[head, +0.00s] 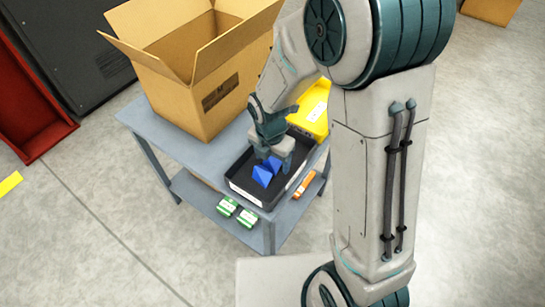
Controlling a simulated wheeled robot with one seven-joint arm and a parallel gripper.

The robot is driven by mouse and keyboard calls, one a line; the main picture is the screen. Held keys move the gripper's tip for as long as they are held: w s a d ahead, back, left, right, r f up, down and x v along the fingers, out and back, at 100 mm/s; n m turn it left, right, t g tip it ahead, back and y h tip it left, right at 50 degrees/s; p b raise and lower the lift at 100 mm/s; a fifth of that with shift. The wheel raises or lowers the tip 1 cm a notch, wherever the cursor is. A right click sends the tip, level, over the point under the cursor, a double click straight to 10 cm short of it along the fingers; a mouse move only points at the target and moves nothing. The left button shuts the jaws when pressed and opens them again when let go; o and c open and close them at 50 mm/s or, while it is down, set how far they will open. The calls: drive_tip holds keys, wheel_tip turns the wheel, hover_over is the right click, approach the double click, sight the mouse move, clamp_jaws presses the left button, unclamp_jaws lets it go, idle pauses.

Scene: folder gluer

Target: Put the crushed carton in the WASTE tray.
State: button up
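A blue crushed carton (264,177), bent into peaked folds, is at the black tray (239,190) on the grey table, within the tray's outline. The tray has a white label on its front wall, too small to read. My gripper (275,161) points down over the tray, its fingertips right at the carton's far upper side. The fingers are apart, but I cannot tell whether they grip the carton or whether it rests on the tray floor. A yellow tray (311,112) with a white label stands behind the black one, partly hidden by my arm.
A large open cardboard box (190,80) fills the table's back left. An orange tool (304,185) lies right of the black tray. A red metal piece (40,125) stands on the floor at left.

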sight(271, 163)
wheel_tip(271, 163, up, 12)
drive_tip(key=p, duration=0.3)
drive_tip(key=s+d+r+m, duration=0.3)
drive_tip(key=s+d+m, duration=0.3)
drive_tip(key=m, duration=0.8)
drive_tip(key=s+d+r+m+t, duration=0.1)
drive_tip(key=s+d+r+m, duration=0.2)
drive_tip(key=m, duration=1.1)
drive_tip(key=shift+s+d+r+y, duration=0.4)
drive_tip(key=shift+s+d, duration=1.1)
drive_tip(key=shift+s, duration=0.1)
